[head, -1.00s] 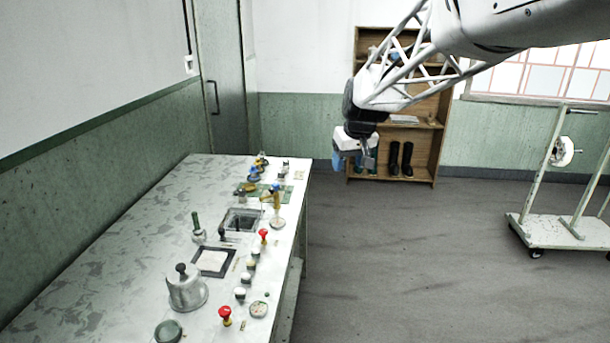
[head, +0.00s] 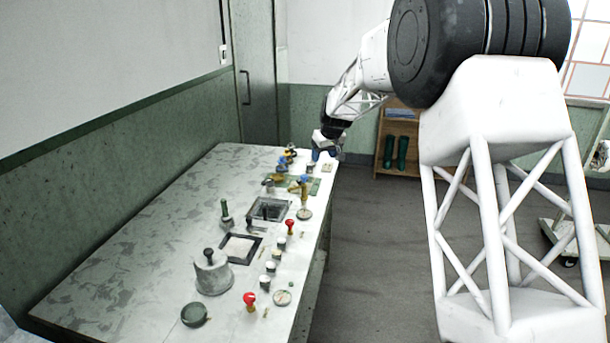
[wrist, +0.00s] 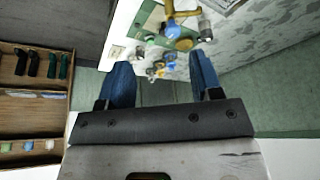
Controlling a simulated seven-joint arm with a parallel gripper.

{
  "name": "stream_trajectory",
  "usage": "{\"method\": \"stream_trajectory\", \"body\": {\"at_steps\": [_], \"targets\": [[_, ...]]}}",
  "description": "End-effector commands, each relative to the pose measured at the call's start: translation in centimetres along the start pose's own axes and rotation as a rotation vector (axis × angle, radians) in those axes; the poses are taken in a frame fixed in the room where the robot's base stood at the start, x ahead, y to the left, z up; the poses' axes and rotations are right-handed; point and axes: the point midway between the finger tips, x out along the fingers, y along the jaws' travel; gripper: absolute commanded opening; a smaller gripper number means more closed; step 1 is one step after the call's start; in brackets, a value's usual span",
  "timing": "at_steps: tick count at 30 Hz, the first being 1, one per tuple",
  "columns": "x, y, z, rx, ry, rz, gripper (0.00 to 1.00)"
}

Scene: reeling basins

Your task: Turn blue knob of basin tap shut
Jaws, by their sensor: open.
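Brass taps stand around the green mat at the far end of the worktop. In the head view a blue knob (head: 305,180) tops a brass post beside the sunken basin (head: 268,209), and another blue fitting (head: 283,161) sits farther back. In the wrist view a brass tap (wrist: 182,14) carries a blue knob (wrist: 172,30) beyond the fingers, near the top edge. I cannot tell which blue knob is the task's. My gripper (head: 324,152) is open and empty at the worktop's far right corner, apart from the taps. Its blue fingers (wrist: 162,72) are spread wide in the wrist view.
Red-topped knobs (head: 250,299), a grey lidded pot (head: 213,275) and several small jars line the worktop (head: 130,240). A shelf with boots (head: 402,152) stands behind. The worktop's left side is clear.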

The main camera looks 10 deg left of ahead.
Motion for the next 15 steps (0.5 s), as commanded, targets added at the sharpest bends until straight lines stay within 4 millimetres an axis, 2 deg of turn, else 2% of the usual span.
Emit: {"method": "stream_trajectory", "body": {"at_steps": [1, 6, 10, 15], "targets": [[1.4, -0.2, -0.9, -0.012, 0.001, -0.004, 0.59], [5.0, -0.8, -3.4, -0.047, 0.009, -0.015, 0.59], [6.8, -1.2, -4.6, -0.064, 0.014, -0.020, 0.59], [7.7, -1.4, -5.2, -0.075, 0.018, -0.022, 0.59]]}}
